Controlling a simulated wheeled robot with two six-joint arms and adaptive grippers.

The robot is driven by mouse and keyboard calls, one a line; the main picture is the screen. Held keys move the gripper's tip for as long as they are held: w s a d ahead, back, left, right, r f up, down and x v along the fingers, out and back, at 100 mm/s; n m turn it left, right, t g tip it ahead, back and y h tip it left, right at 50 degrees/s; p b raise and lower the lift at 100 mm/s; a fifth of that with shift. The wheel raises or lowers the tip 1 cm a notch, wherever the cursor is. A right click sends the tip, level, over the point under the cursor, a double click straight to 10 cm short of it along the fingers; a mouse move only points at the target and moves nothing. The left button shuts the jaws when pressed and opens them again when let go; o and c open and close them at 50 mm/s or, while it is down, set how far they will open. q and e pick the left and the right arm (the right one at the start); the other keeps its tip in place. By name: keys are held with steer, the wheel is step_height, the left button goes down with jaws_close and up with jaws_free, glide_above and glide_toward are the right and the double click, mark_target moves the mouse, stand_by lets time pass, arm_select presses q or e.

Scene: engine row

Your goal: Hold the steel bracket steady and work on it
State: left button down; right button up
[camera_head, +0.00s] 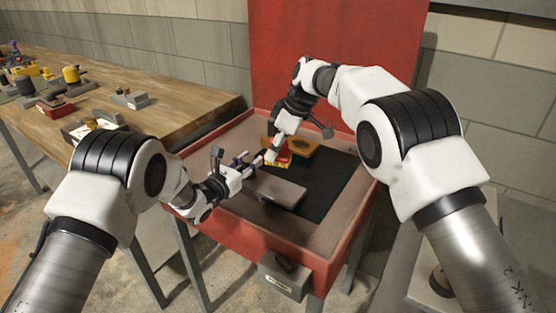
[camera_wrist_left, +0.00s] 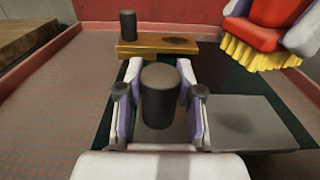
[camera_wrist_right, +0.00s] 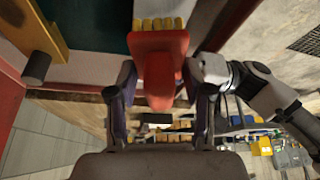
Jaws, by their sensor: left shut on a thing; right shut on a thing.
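The steel bracket (camera_head: 275,188) is a flat grey plate lying on the dark mat in the red tray; it also shows in the left wrist view (camera_wrist_left: 250,122). A dark upright cylindrical grip (camera_wrist_left: 160,95) stands at its left end. My left gripper (camera_head: 250,168) is shut on this grip, one finger on each side. My right gripper (camera_head: 272,153) is shut on a red brush (camera_wrist_right: 158,65) with yellow bristles (camera_wrist_left: 258,54). In the left wrist view the bristles hang beyond the plate, apparently above it; contact cannot be told.
A brass-coloured plate (camera_head: 303,147) with a dark knob (camera_wrist_left: 128,25) lies behind the bracket. The red tray rim (camera_head: 335,262) surrounds the mat. A labelled grey box (camera_head: 284,277) hangs at the front. A wooden bench (camera_head: 165,105) with several parts stands left. The mat's right side is clear.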

steer(key=shift+s+a, duration=0.2)
steer(key=shift+f, duration=3.85)
steer(key=shift+s+a+f, duration=0.15)
steer(key=shift+s+a, duration=0.1)
steer(key=shift+s, duration=0.05)
steer(key=shift+s+a, duration=0.45)
steer(key=shift+s, duration=0.15)
steer(key=shift+s+a, duration=0.4)
steer(key=shift+s, duration=0.2)
steer(key=shift+w+d, duration=0.6)
steer(key=shift+w, duration=0.2)
steer(key=shift+w+d, duration=0.55)
steer(key=shift+w, duration=0.25)
steer(key=shift+s+r, duration=0.1)
steer(key=shift+r, duration=3.9)
arm_select(q)
steer(key=c, duration=0.7)
jaws_free()
